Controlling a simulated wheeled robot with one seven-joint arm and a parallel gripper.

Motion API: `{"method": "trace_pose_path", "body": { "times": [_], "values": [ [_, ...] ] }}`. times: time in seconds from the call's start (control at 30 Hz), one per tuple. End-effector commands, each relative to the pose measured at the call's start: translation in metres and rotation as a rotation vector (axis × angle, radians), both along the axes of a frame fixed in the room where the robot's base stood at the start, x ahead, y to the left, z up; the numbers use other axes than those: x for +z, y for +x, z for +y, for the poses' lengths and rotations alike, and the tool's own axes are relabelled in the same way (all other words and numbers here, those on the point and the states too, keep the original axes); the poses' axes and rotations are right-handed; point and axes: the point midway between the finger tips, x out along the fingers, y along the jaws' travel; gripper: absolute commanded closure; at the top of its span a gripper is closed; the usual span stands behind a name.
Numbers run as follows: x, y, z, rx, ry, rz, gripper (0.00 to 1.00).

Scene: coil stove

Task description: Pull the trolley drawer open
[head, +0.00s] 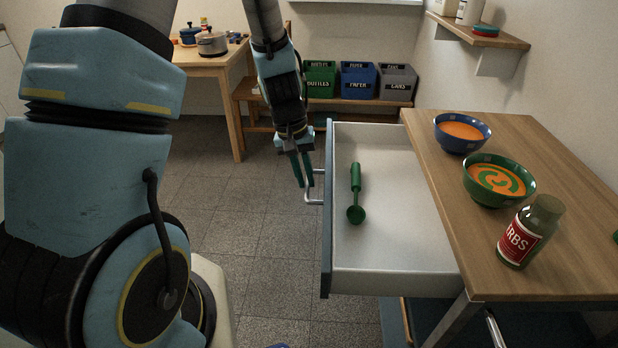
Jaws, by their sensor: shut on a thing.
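The trolley (440,205) with a wooden top stands at the right in the head view. Its drawer (395,270) is pulled out to the left, so its pale inside shows. The drawer front is dark blue-grey, with a metal handle (313,201) on its outer face. My gripper (304,180) points down at the handle, with its green fingers shut on it. The exact contact is small and partly hidden. A green ladle (356,195) lies inside the drawer.
A blue bowl (462,147), a green bowl (480,203) and a herbs jar (519,250) stand on the trolley top. Crates (358,82) sit on a low bench at the back. A table (190,68) with pots stands behind.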

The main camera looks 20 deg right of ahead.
Motion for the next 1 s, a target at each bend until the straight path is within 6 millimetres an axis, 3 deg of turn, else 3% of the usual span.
{"method": "trace_pose_path", "body": {
  "times": [0.17, 0.2, 0.43, 0.77, 1.0],
  "values": [
    [0.000, 0.000, 0.000, 0.000, 0.000, 0.001, 1.00],
    [0.000, 0.000, 0.000, 0.000, 0.000, 0.001, 0.81],
    [0.000, 0.000, 0.000, 0.000, 0.000, 0.001, 0.55],
    [0.005, 0.001, 0.000, 0.000, -0.001, -0.002, 0.55],
    [0.044, 0.004, 0.007, 0.000, -0.003, -0.005, 0.55]
  ]
}}
